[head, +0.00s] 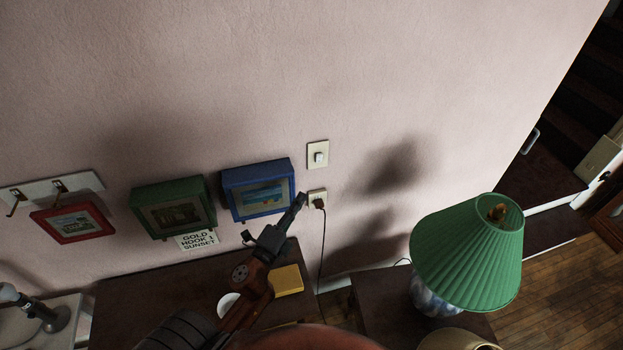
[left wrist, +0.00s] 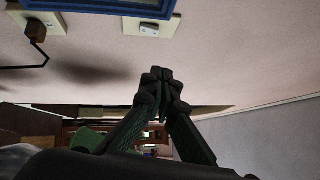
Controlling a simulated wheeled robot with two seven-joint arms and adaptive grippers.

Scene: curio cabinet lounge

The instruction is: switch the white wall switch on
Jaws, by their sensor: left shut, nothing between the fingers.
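The white wall switch (head: 318,157) is a small rocker on a cream plate on the pink wall, right of the blue frame and above the outlet. My left gripper (head: 301,198) is shut and empty, below and a little left of the switch, in front of the blue frame's right edge. In the left wrist view its closed fingertips (left wrist: 160,75) are apart from the switch plate. My right gripper is not in view.
An outlet (head: 317,198) with a plugged-in cord sits below the switch. Blue (head: 258,190), green (head: 173,207) and red (head: 73,222) frames are left. A green lamp (head: 467,252) stands at right. A yellow block (head: 287,280) lies on the dark table. The wall above is clear.

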